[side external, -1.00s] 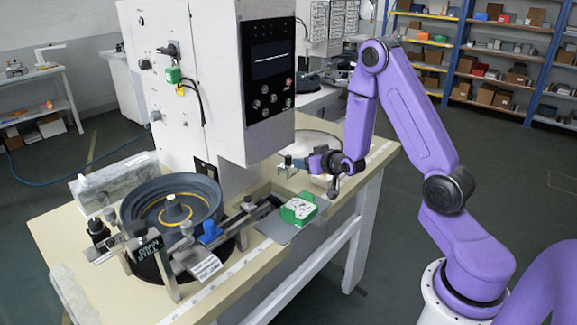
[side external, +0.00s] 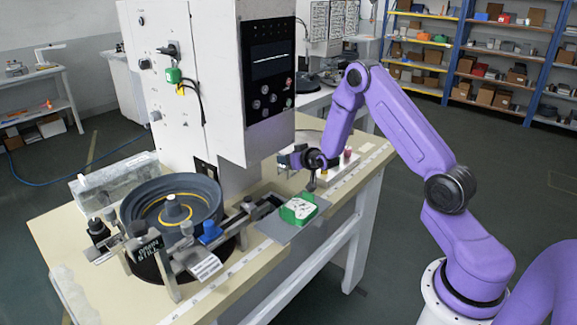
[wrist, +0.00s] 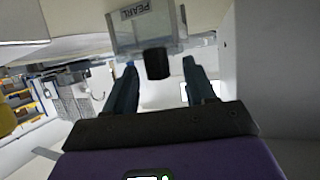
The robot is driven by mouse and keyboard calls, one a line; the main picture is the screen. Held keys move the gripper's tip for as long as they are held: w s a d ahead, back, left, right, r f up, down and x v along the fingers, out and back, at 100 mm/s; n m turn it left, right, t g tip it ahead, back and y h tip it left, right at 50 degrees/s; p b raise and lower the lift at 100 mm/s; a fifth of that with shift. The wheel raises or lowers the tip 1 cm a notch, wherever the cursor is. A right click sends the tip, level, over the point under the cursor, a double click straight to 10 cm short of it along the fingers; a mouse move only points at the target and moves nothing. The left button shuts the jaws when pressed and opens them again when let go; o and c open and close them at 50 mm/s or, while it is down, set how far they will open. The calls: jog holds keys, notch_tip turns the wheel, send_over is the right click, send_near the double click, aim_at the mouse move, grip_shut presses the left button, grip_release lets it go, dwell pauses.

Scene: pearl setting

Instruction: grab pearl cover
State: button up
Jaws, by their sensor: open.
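In the wrist view, the pearl cover (wrist: 145,30) is a pale grey, see-through-looking box with a "PEARL" label, shown upside down. A black knob (wrist: 157,63) sticks out from it towards my gripper (wrist: 158,66). My fingers are apart, one on each side of the knob in the picture, with no clear contact. I cannot tell how deep the knob sits between them. In the side view, my gripper (side external: 284,161) is low over the far right part of the bench, pointing left. The cover cannot be made out there.
A white block with small reddish items (side external: 347,155) stands behind my wrist. A green-sided box (side external: 298,209) on a grey plate lies nearer the camera. The tall white machine (side external: 265,80) stands close on the left. A dark round basin (side external: 172,205) is at the bench's left.

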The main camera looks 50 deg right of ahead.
jog(key=shift+x, duration=1.45)
jog(key=shift+c, duration=0.3)
grip_shut()
jog(key=shift+r, duration=0.1)
jog(key=shift+r, duration=0.4)
jog(key=r, duration=0.1)
jog(key=s+r, duration=0.1)
jog(key=shift+r, duration=0.35)
jog(key=s+a, duration=0.1)
jog(key=s, duration=0.4)
jog(key=s+a, duration=0.2)
jog(key=s, duration=0.4)
jog(key=s+a, duration=0.2)
jog(key=s, duration=0.3)
jog(key=shift+s, duration=0.2)
